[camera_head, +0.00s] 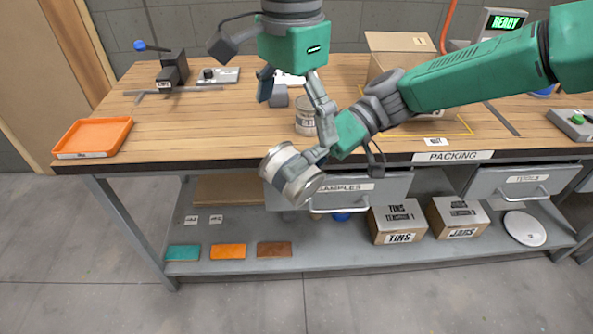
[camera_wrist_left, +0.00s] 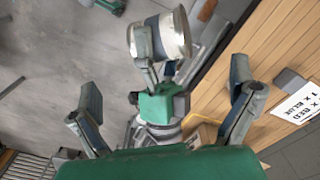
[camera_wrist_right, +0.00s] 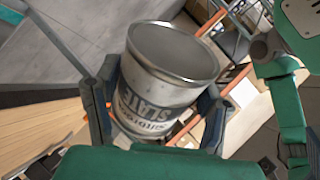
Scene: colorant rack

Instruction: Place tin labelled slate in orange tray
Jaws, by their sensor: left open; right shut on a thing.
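The orange tray (camera_head: 93,138) lies at the left end of the workbench and looks empty. My right gripper (camera_head: 308,166) is shut on a grey-white tin (camera_head: 281,165), held tilted just off the bench's front edge. The tin also shows in the left wrist view (camera_wrist_left: 172,35). My left gripper (camera_head: 295,97) is open and empty above the bench, its fingers wide apart in the left wrist view (camera_wrist_left: 165,112).
Another tin (camera_head: 305,112) stands on the bench behind my right gripper. A clamp-like tool (camera_head: 172,72) and a small device (camera_head: 217,75) stand at the back left. A cardboard box (camera_head: 398,50) is at the back. Bench between the tray and tins is largely clear.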

